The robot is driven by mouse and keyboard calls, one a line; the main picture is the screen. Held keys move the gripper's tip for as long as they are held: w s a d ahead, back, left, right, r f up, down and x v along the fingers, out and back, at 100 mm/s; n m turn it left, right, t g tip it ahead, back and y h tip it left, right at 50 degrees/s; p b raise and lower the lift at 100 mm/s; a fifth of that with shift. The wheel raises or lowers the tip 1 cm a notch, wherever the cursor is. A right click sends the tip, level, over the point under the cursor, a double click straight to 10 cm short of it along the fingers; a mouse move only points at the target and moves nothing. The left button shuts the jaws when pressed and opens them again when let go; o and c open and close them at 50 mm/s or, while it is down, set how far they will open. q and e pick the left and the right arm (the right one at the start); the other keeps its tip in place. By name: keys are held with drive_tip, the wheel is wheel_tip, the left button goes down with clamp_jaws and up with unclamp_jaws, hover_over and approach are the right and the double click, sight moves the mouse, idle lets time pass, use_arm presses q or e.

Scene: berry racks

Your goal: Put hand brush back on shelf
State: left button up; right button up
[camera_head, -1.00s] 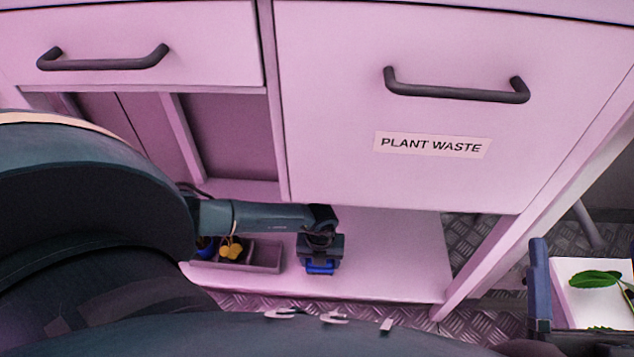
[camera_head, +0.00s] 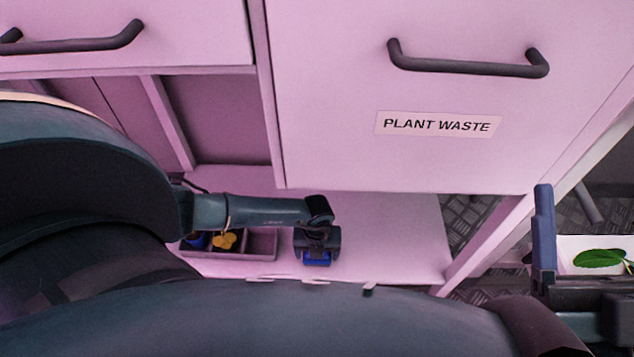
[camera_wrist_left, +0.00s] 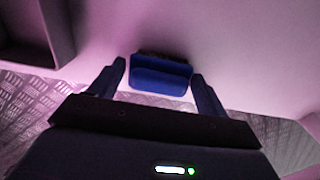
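The hand brush, with a blue body (camera_wrist_left: 160,82) and dark bristles along its far edge, is on or just above the pink lower shelf (camera_head: 390,240). It also shows in the head view as a blue patch (camera_head: 317,258) under my left gripper (camera_head: 317,246). In the left wrist view my left gripper (camera_wrist_left: 157,72) is open, with one finger on each side of the brush and a narrow gap visible at the left finger. My right gripper (camera_head: 544,240) is partly in view at the right edge; its opening is hidden.
A shallow open tray (camera_head: 262,245) with blue and yellow items stands just left of the brush. The plant waste front (camera_head: 400,90) and a drawer (camera_head: 110,60) are above the shelf. A green leaf (camera_head: 598,258) lies on a white surface at right. The shelf is clear right of the brush.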

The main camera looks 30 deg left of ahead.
use_arm(q)
drive_tip(key=shift+o, duration=1.2)
use_arm(e)
drive_tip(key=shift+r, duration=0.1)
use_arm(q)
wheel_tip(320, 180, up, 2)
drive_tip(key=shift+r+p, duration=0.1)
drive_tip(key=shift+p, duration=0.5)
drive_tip(key=r+p, duration=0.2)
drive_tip(key=r, duration=0.1)
drive_tip(key=r+p, duration=0.1)
drive_tip(key=shift+w+d+r, duration=0.1)
drive_tip(key=shift+d+r, duration=0.2)
drive_tip(key=shift+d, duration=0.1)
drive_tip(key=shift+r+p, duration=0.3)
drive_tip(key=shift+r, duration=0.1)
use_arm(e)
drive_tip(key=shift+s+a+f+m+g+h, duration=0.1)
drive_tip(key=shift+s+f+m+g+h, duration=0.2)
drive_tip(key=shift+f+m+h, duration=0.55)
drive_tip(key=shift+s+a+f+m+g+h, duration=0.1)
drive_tip(key=shift+f+m+g+h, duration=0.25)
drive_tip(key=shift+f+m+h, duration=0.5)
drive_tip(key=shift+s+a+f+m+g+h, duration=0.15)
drive_tip(key=shift+f+m+g+h, duration=0.3)
drive_tip(key=shift+f, duration=0.7)
